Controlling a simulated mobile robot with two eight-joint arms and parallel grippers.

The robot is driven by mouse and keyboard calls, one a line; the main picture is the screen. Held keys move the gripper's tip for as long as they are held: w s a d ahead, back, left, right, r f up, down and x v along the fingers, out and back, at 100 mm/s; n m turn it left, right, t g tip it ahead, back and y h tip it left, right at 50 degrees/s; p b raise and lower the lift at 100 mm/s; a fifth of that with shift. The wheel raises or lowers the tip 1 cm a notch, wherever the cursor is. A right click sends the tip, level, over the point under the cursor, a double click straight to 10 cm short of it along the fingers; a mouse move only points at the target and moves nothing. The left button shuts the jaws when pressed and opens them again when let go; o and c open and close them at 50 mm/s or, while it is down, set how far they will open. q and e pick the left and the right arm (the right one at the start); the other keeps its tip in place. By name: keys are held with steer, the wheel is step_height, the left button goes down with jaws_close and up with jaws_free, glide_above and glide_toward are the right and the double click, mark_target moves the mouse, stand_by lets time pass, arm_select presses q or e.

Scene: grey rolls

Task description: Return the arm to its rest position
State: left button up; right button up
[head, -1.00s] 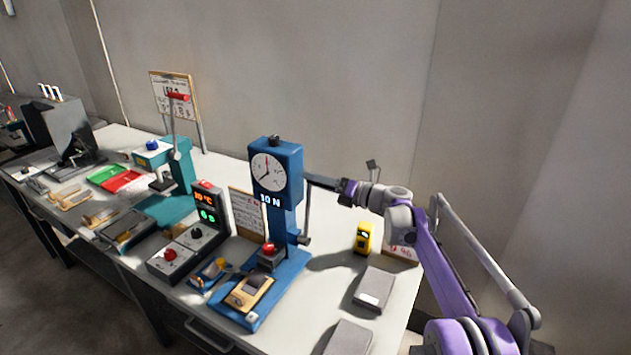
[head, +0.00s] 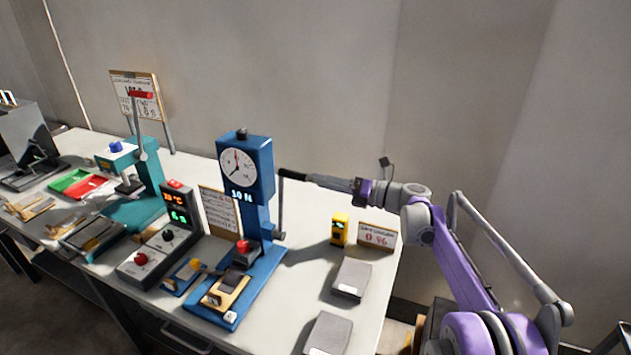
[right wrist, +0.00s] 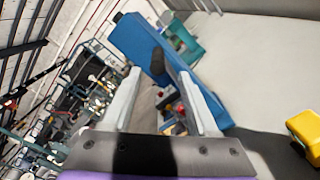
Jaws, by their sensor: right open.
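The right gripper (head: 312,180) reaches in from the right on my purple arm, level with the black lever handle (head: 291,174) on the right side of the blue press (head: 247,165). In the right wrist view the two grey fingers (right wrist: 154,66) stand apart. The black handle (right wrist: 158,64) shows near their tips, and no object is clamped. Whether the tips still overlap the handle's end is hard to tell. The lever hangs beside the press column. The press dial shows above a "10 N" label. My left gripper is out of view.
A yellow device (head: 340,230), a small sign (head: 377,236) and grey boxes (head: 352,278) stand on the table below my arm. A control box (head: 160,250) and teal press (head: 147,175) are left of the blue press. Free air lies above the table's right end.

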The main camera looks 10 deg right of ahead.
steer(key=s+a+f+n+g+h+p, duration=0.1)
steer(key=s+a+f+n+g+h, duration=0.2)
steer(key=s+n, duration=0.6)
steer(key=s+a+f+n+g+h+p, duration=0.1)
steer(key=s+a+f+n+h, duration=0.3)
steer(key=s+n, duration=0.5)
steer(key=s+d+f+n+h, duration=0.2)
steer(key=s+f+n, duration=0.2)
steer(key=s, duration=0.4)
steer(key=s+d+f+n+h, duration=0.3)
steer(key=s+n, duration=0.4)
steer(key=s, duration=0.1)
steer(key=s+d+f+n+h, duration=0.3)
steer(key=s+f+n, duration=0.1)
steer(key=s, duration=0.4)
steer(key=shift+d+f+n+g+p, duration=0.2)
steer(key=shift+f+n+g+p, duration=0.2)
steer(key=shift+n, duration=0.5)
